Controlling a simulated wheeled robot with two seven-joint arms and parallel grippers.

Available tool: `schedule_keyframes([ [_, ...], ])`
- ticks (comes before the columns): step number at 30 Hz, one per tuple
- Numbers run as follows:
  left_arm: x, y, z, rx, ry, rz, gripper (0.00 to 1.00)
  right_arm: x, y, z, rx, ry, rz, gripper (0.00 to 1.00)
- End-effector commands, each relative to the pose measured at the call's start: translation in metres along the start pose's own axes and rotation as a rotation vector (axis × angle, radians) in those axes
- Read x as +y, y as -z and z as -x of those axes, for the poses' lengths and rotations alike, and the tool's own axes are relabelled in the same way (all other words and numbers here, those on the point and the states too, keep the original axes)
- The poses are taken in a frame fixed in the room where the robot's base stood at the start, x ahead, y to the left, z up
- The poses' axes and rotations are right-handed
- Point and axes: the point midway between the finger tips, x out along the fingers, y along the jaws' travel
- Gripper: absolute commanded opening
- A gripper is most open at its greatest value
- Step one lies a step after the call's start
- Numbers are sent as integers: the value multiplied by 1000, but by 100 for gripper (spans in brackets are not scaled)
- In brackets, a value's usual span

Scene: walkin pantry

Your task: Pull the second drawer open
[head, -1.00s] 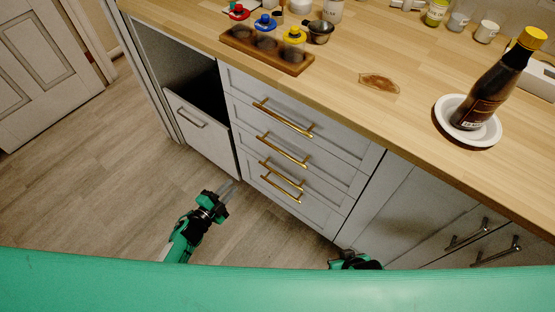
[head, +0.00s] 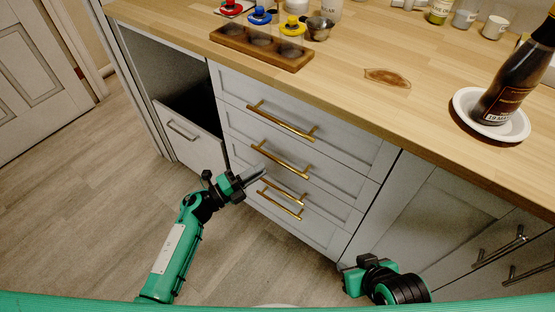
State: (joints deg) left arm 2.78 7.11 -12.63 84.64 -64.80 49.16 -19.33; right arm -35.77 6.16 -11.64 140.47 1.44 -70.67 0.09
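A grey-white drawer stack stands under the counter, with several brass bar handles one above another. The second drawer (head: 335,176) from the top looks closed, flush with its neighbours. Its handle (head: 281,160) is in clear view. The top drawer (head: 345,138) above it is also closed. My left gripper (head: 262,174) is in front of the stack, its fingers pointing right, just below and left of the second handle. I see no clear grip on any handle, and its finger gap is unclear. My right gripper (head: 348,268) is low at the bottom right, near the cabinet, its fingers barely visible.
The wooden counter (head: 430,120) overhangs the drawers. It carries a dark bottle (head: 510,85) on a white saucer (head: 462,104) and a wooden rack (head: 235,44) with jars. A tilted bin front (head: 188,140) lies left of the stack. Floor (head: 80,210) is clear at left.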

Motion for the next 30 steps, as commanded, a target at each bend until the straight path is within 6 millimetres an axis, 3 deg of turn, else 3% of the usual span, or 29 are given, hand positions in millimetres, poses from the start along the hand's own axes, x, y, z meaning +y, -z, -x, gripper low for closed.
schedule_keyframes([
  [6, 0, 0, -45, 0, 2, 0, 20, -1, 1, -2, 11, 3, 1, 36],
  [12, 0, 0, -67, -2, 1, 2, 20, -3, 3, -3, 23, 7, 2, 36],
  [23, 1, 0, -72, -2, -1, 2, 20, -4, 3, -3, 26, 9, 2, 36],
  [27, 1, 0, -72, -2, -1, 2, 0, -4, 3, -3, 26, 9, 2, 36],
  [30, 1, 0, -72, -2, -1, 2, 0, -4, 3, -3, 26, 9, 2, 36],
])
